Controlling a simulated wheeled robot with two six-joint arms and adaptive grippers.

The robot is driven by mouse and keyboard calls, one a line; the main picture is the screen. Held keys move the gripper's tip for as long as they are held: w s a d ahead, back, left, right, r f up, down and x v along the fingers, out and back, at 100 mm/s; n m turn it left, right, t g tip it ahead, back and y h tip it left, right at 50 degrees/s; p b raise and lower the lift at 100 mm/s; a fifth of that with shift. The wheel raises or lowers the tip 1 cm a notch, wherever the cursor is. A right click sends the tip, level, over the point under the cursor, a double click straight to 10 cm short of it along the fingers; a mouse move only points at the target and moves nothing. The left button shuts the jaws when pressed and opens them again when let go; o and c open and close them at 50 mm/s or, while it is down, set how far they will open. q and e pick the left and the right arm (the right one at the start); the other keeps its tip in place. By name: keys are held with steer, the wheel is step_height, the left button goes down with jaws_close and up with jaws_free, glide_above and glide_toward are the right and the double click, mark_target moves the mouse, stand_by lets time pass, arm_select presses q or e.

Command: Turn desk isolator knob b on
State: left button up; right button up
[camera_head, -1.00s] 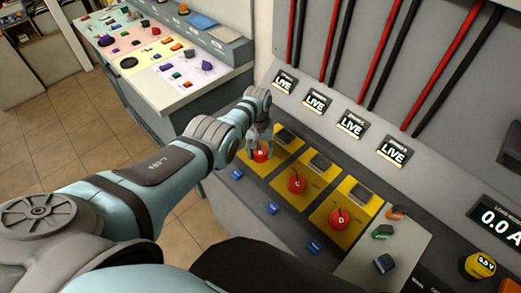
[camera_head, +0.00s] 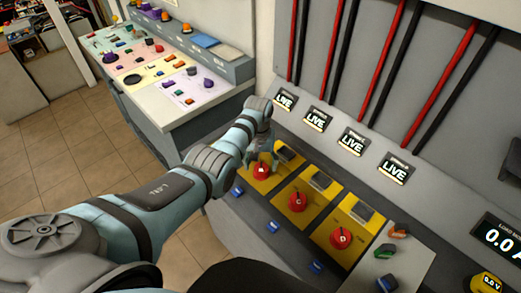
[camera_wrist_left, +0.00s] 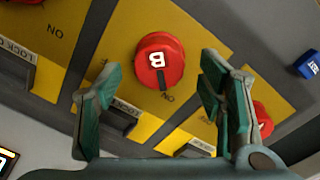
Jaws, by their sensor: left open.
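Knob B is a round red knob with a white letter B and a black stripe, on a yellow panel. In the left wrist view knob B (camera_wrist_left: 158,50) sits between my two fingertips, with a gap on each side. Its stripe is on the side nearest the ON text. In the head view knob B (camera_head: 261,172) is the upper-left of the visible red knobs. My left gripper (camera_head: 263,150) is just above it, and in the wrist view the left gripper (camera_wrist_left: 160,75) is open and empty. My right gripper is not in view.
Two more red knobs, one (camera_head: 298,201) and another (camera_head: 342,238), follow to the lower right. A red knob (camera_wrist_left: 263,118) shows partly behind my right-hand finger. Several LIVE displays (camera_head: 353,142) line the wall above. A control desk (camera_head: 185,100) stands at the left.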

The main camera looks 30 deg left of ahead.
mark_target(260, 167)
arm_select(q)
step_height(260, 167, up, 9)
steer(key=shift+a+r, duration=0.15)
stand_by(0.4)
